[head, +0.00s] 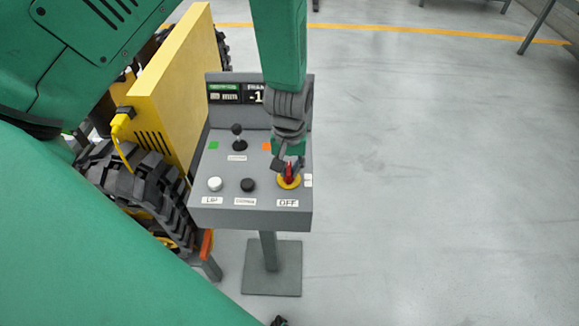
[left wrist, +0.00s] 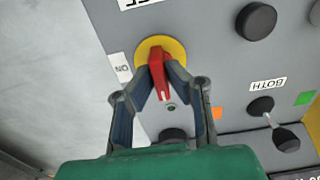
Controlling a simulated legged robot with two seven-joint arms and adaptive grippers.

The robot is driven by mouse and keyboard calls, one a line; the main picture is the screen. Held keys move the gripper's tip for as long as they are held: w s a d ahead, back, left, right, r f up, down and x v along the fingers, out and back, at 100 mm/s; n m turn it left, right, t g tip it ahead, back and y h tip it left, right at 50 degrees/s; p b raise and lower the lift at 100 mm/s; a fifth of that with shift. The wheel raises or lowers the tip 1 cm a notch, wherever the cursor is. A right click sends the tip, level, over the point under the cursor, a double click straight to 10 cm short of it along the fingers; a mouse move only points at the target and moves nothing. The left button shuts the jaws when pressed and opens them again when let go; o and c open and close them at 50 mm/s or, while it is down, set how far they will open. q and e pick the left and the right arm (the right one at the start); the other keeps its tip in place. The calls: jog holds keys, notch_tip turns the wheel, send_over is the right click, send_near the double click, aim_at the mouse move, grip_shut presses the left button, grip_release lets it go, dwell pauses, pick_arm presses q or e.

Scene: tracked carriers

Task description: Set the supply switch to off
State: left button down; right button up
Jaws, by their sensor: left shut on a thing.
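The supply switch is a red handle (head: 289,172) on a yellow disc at the right front of a grey control panel (head: 226,170). An OFF label (head: 288,203) lies on the near side of the disc. In the left wrist view the red handle (left wrist: 158,70) stands between my finger pads, its narrow end pointing down the picture, and an ON label (left wrist: 123,68) is left of the disc. My left gripper (head: 288,165) reaches down from above and is shut on the red handle. The fingers partly hide the handle in the head view.
The panel has a white button (head: 215,184), a black button (head: 248,185) and a small black lever (head: 237,138). A display (head: 238,93) rises behind them. A yellow tracked carrier (head: 175,85) stands close on the left. The floor to the right is clear.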

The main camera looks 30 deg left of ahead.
aim_at(290, 167)
pick_arm(q)
jog(key=shift+w+a+r, duration=0.1)
jog(key=shift+w+r, duration=0.05)
jog(key=shift+w, duration=0.2)
jog(key=c, duration=1.6)
grip_release()
jog(key=shift+s, duration=0.1)
jog(key=shift+r, duration=0.1)
notch_tip(290, 167, up, 11)
jog(key=shift+r, duration=0.2)
